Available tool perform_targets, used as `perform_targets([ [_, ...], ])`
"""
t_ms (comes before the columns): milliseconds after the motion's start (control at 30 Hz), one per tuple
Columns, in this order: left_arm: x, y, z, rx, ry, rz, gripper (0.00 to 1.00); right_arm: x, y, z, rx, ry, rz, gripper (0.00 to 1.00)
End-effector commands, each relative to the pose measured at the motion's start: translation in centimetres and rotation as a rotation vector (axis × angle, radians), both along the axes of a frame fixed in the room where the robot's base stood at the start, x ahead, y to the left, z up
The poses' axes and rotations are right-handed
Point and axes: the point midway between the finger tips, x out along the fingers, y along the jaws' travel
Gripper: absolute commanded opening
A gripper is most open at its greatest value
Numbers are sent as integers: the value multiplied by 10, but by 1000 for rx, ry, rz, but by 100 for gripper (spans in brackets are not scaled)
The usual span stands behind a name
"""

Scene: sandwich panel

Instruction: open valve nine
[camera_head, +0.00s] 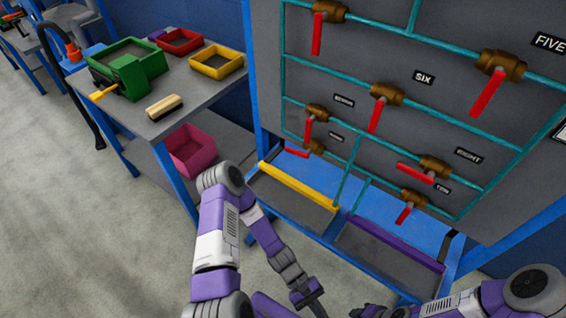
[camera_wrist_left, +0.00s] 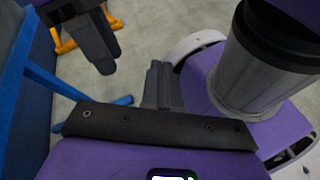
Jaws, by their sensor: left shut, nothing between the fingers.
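The panel (camera_head: 395,65) carries several brass valves with red lever handles on teal pipes. A small brass valve (camera_head: 315,148) sits at its lower left, below a label (camera_head: 336,136) too small to read for certain; by its place it may be valve nine. Its red handle (camera_head: 297,153) points left, almost level. My left gripper (camera_head: 309,296) is low in front of the panel, well below that valve and touching no valve. In the left wrist view its fingers (camera_wrist_left: 160,85) are together and empty. My right gripper (camera_head: 371,312) is at the bottom edge, partly cut off.
Below the panel are a yellow-edged tray (camera_head: 298,184) and a purple-edged tray (camera_head: 393,240). A pink bin (camera_head: 190,150) is beneath. The floor at left is clear.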

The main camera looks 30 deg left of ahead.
Motion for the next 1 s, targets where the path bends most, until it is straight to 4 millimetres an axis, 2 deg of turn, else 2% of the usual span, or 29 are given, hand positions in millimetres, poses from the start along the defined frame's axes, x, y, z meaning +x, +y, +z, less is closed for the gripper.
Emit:
perform_targets([
  [67, 29, -13, 31, -219, 107, 180, 0, 0, 0, 6, 0, 0, 0, 43],
  [167, 83, -6, 71, -520, 184, 432, 0, 0, 0, 11, 0, 0, 0, 43],
  [200, 107, 7, 86, -642, 194, 544, 0, 0, 0, 13, 0, 0, 0, 43],
  [267, 143, 36, 105, -822, 186, 717, 0, 0, 0, 16, 0, 0, 0, 43],
  [300, 163, 61, 114, -934, 168, 833, 0, 0, 0, 17, 0, 0, 0, 43],
  [367, 187, 104, 124, -1086, 125, 1000, 0, 0, 0, 20, 0, 0, 0, 43],
  [400, 198, 133, 127, -1175, 86, 1105, 0, 0, 0, 21, 0, 0, 0, 43],
  [500, 209, 198, 129, -1349, -16, 1328, 0, 0, 0, 23, 0, 0, 0, 43],
  [600, 208, 244, 127, -1453, -104, 1478, 0, 0, 0, 25, 0, 0, 0, 43],
  [633, 206, 253, 126, -1474, -122, 1509, 0, 0, 0, 25, 0, 0, 0, 43],
  [700, 205, 267, 126, -1504, -154, 1556, 0, 0, 0, 25, 0, 0, 0, 43],
  [767, 206, 273, 127, -1517, -168, 1574, 0, 0, 0, 25, 0, 0, 0, 43],
  [1000, 232, 278, 152, -1520, -172, 1571, 0, 0, 0, 20, 0, 0, 0, 43],
])
